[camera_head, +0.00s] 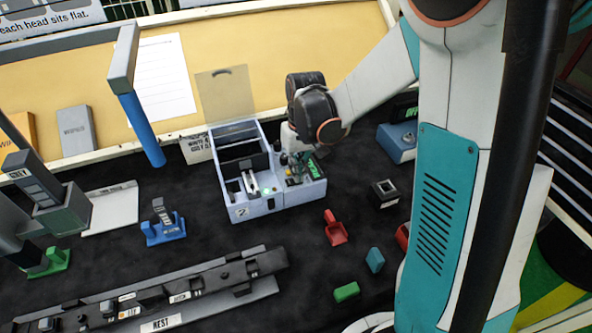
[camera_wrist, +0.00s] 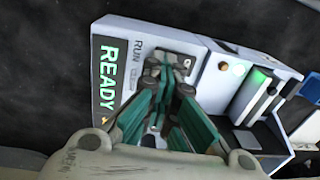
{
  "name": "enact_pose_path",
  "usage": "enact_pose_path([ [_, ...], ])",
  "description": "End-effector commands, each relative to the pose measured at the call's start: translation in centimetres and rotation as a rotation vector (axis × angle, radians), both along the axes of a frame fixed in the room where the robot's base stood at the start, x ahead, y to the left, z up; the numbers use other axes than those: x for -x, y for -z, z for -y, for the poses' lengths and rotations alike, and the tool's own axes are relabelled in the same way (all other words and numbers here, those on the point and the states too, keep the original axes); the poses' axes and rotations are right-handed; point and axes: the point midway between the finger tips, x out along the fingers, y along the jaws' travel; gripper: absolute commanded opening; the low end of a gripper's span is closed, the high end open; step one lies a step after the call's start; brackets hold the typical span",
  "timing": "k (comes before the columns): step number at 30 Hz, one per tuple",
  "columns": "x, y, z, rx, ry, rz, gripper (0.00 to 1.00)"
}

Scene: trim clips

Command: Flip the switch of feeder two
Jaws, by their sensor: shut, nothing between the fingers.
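Feeder two (camera_head: 292,199) is a pale grey-blue box marked "2" on the dark mat, with open bays at its left. Its panel at the right carries a lit green "READY" display (camera_wrist: 108,80), which also shows in the head view (camera_head: 315,168). A switch plate (camera_wrist: 188,61) lies beside the word "RUN". My gripper (camera_wrist: 170,66) is shut and empty, with its fingertips over this plate. They hide the switch lever, so its position and any contact cannot be told. In the head view my gripper (camera_head: 293,160) is over the feeder's right part.
A blue box with a dark display (camera_head: 398,145) stands to the right. A blue post (camera_head: 142,130) rises at the left. A clip rail (camera_head: 205,287) lies in front. A red scoop-like piece (camera_head: 335,228) and small blocks lie right of the rail. Dark mat between them is clear.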

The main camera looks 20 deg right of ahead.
Motion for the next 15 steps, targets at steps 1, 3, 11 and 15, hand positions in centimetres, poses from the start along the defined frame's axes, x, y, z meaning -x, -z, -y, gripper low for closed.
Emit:
enact_pose_path([
  [1,0.35,0.49,0.30,0.008,0.002,-0.005,0.00],
  [3,0.37,0.53,0.32,0.009,0.002,-0.005,0.00],
  [11,0.39,0.51,0.06,0.011,0.002,-0.006,0.00],
  [15,0.40,0.40,-0.59,0.010,0.002,-0.007,0.00],
])
